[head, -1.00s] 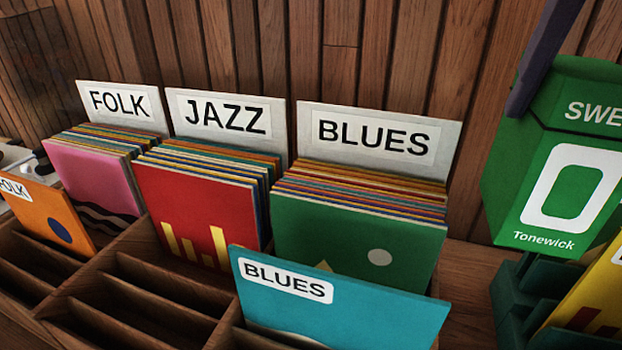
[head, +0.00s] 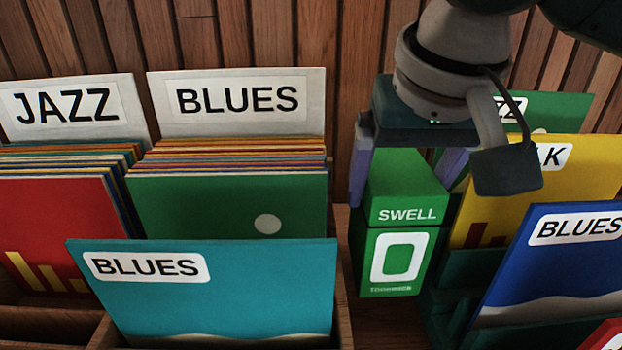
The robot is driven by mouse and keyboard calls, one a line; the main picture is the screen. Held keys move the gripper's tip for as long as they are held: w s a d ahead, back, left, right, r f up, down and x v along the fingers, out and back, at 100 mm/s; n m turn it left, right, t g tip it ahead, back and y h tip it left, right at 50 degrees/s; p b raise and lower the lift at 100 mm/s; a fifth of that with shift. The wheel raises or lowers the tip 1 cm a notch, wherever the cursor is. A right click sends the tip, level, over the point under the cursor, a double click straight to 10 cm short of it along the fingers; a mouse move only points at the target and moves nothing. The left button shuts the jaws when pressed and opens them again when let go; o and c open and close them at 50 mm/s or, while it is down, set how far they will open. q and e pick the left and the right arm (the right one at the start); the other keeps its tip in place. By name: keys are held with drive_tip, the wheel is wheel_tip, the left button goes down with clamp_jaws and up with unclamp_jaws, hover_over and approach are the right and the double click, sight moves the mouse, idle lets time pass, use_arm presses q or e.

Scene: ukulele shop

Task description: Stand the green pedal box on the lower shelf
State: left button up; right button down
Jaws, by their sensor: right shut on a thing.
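The green pedal box (head: 392,262), marked "SWELL" with a white frame symbol, is upright between the wooden record bin and the dark green rack. My right gripper (head: 408,165) comes down from above, its purple-grey fingers on either side of the box's top, shut on it. The box's lower edge is close to the wooden surface (head: 385,325); I cannot tell whether it touches. I cannot make out which shelf this is. My left gripper is not in view.
The record bin (head: 342,270) with JAZZ and BLUES records stands close on the left, a teal BLUES sleeve (head: 215,290) at its front. The dark green rack (head: 440,300) with yellow (head: 585,180) and blue (head: 550,260) sleeves is close on the right. Little room lies between them.

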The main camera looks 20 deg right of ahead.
drive_tip(key=shift+f+b, duration=0.45)
drive_tip(key=shift+f, duration=1.75)
unclamp_jaws()
